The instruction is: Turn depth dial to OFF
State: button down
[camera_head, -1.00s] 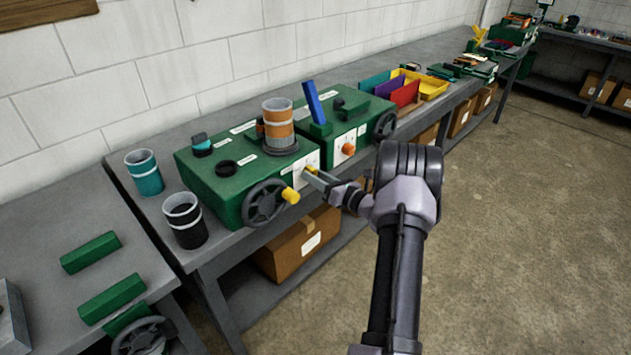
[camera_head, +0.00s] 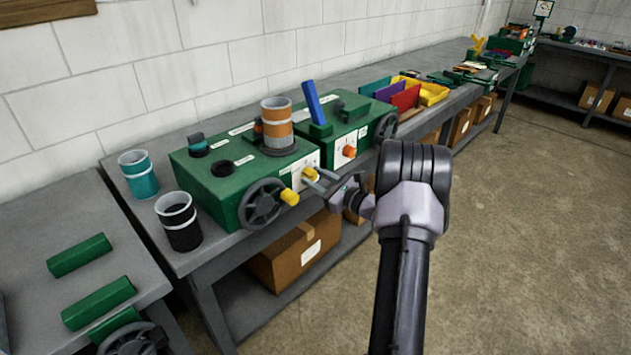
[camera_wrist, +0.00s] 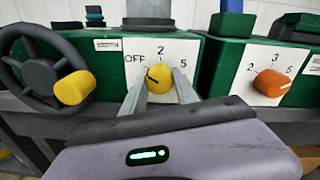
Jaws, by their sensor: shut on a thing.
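A yellow dial (camera_wrist: 160,82) sits on a white plate (camera_wrist: 139,47) marked OFF, 2 and 5, on the front of the left green machine (camera_head: 215,195). Its dark pointer mark points left, toward the OFF side; whether it lines up exactly with OFF I cannot tell. My gripper (camera_wrist: 160,88) reaches in from the front with one finger on each side of the dial, shut on it. In the head view the dial (camera_head: 310,173) shows small, partly hidden by my gripper (camera_head: 314,180).
A handwheel with a yellow handle (camera_wrist: 73,88) is left of the dial. An orange dial (camera_wrist: 271,83), numbered 2, 3 and 5, is on the right machine. An orange-banded cylinder (camera_head: 278,128) stands on the left machine. Teal (camera_head: 141,176) and black (camera_head: 178,226) cups stand on the bench.

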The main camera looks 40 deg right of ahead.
dwell(0.4)
jog(key=c, duration=0.9)
grip_release()
jog(key=shift+c, duration=0.2)
jog(key=shift+s, duration=0.1)
jog(key=s+p, duration=0.4)
jog(key=s, duration=1.3)
jog(key=shift+s+d+r, duration=0.15)
jog(key=shift+d+r, duration=0.05)
jog(key=shift+d, duration=0.2)
